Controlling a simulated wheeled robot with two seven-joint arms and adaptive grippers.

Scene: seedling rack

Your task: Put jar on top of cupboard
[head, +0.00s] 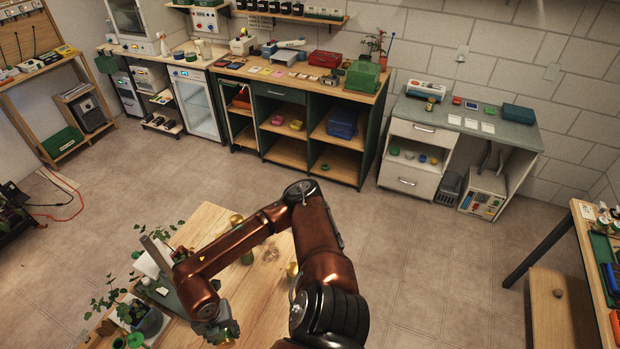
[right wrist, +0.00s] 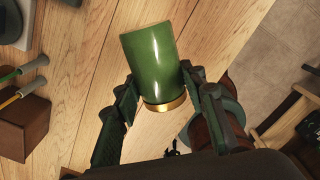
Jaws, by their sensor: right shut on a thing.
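A green jar (right wrist: 150,62) with a gold band at its lower end in the picture is between the fingers of my right gripper (right wrist: 158,100) in the right wrist view. The fingers are shut on it, with the wooden table behind. In the head view my right gripper (head: 222,332) is low over the table's front part, and the jar is hard to make out there. A dark green cupboard (head: 278,92) with a wooden top and open shelves stands against the back wall, far from the gripper. My left gripper is not in view.
The wooden table (head: 212,222) holds potted plants (head: 147,322) at its left and a few small gold-topped things. The cupboard's top carries a green box (head: 362,77), a red case (head: 325,59) and small items. Open floor (head: 400,250) lies between table and cupboard.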

